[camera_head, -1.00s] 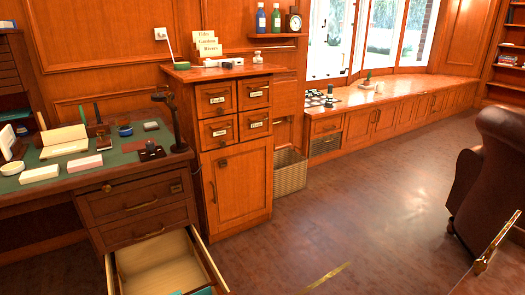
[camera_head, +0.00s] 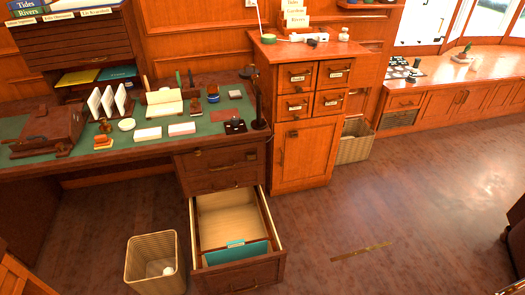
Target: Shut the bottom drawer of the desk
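The desk (camera_head: 80,170) stands at the left with a green top. Its bottom drawer (camera_head: 238,277) is pulled far out toward me. I see its pale wooden inside and a teal folder (camera_head: 237,255) near its front. The drawer above it (camera_head: 222,177) is shut. The bottom drawer's pull is partly visible at the lower picture edge. Neither of my grippers shows in the head view.
A wicker wastebasket (camera_head: 155,262) stands on the floor just left of the open drawer. A cabinet (camera_head: 304,150) stands right of the desk, with another basket (camera_head: 355,143) beyond it. A brass strip (camera_head: 361,251) lies on the floor at right. Open floor lies between.

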